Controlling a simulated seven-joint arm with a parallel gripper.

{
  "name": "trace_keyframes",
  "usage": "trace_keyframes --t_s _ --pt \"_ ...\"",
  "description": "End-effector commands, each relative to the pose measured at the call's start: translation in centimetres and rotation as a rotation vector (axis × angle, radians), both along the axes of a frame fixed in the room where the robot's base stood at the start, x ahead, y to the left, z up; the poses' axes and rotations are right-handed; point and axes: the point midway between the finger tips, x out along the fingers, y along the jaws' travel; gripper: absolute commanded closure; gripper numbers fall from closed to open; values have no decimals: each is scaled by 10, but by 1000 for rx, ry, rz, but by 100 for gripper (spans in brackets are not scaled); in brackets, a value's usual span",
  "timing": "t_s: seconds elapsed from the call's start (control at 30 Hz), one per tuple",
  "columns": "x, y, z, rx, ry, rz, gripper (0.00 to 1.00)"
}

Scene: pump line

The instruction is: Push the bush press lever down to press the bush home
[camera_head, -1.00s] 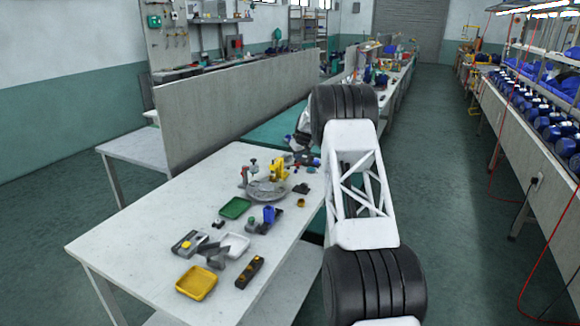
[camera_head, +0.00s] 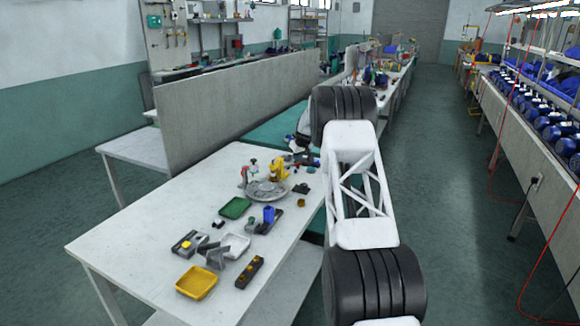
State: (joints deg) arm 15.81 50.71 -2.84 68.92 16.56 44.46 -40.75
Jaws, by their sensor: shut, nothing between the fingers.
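A small upright device with a red-tipped part (camera_head: 253,162) stands at the left of a round grey plate (camera_head: 266,196) on the white bench; it may be the bush press, but its lever cannot be told apart at this size. A yellow upright piece (camera_head: 279,169) stands at the back of the plate. My gripper (camera_head: 291,162) appears small and dark just right of the yellow piece, below my white wrist. It is shut and empty. Whether it touches anything cannot be told. The bush is not discernible.
A grey partition (camera_head: 240,105) runs behind. The bench's left front is clear.

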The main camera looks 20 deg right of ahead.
Motion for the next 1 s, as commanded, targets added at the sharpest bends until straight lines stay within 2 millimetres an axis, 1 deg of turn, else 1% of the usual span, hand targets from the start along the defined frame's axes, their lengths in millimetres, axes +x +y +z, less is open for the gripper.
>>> trace_keyframes --t_s 0.2,1.0 --pt "0 0 -5 0 1 0 100" --pt "0 0 -14 0 0 0 100"
